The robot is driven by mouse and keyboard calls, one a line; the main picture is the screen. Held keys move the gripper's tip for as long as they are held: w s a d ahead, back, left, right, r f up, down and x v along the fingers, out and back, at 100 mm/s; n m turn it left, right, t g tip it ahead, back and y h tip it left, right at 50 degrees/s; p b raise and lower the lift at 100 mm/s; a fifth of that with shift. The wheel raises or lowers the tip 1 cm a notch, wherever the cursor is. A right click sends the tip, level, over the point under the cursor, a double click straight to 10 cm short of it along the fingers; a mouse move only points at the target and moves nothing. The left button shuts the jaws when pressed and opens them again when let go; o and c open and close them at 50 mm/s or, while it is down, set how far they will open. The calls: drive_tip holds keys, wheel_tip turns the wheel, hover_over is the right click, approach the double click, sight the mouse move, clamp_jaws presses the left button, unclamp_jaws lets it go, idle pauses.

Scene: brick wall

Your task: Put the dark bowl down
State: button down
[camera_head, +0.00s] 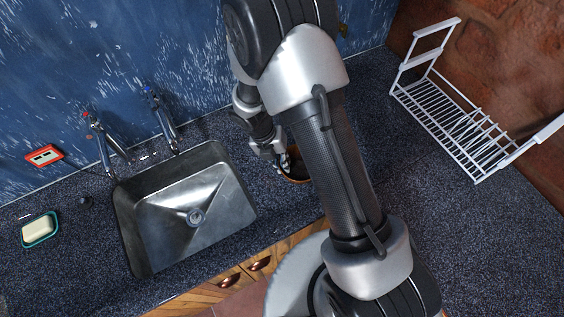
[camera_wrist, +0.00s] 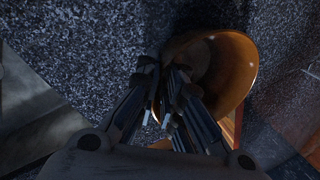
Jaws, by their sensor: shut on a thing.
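The dark bowl (camera_wrist: 236,70) shows in the wrist view as a brown-orange bowl, with its hollow side partly facing the camera. My gripper (camera_wrist: 163,72) is shut on its near-left rim, and the fingers hide part of that edge. In the head view the bowl (camera_head: 298,179) is a small brown edge beside my arm, right of the sink. My gripper (camera_head: 284,160) is at it there, and my arm hides much of both. I cannot tell whether the bowl touches the counter.
The speckled dark counter (camera_head: 80,265) holds a steel sink (camera_head: 150,235) with two taps (camera_head: 165,120) behind it. A soap dish (camera_head: 40,230) lies far left. A white wire rack (camera_head: 455,125) stands at right. Bare counter lies between my arm and the rack.

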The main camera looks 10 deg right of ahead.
drive_tip(key=shift+f, duration=0.1)
drive_tip(key=c, duration=1.7)
unclamp_jaws()
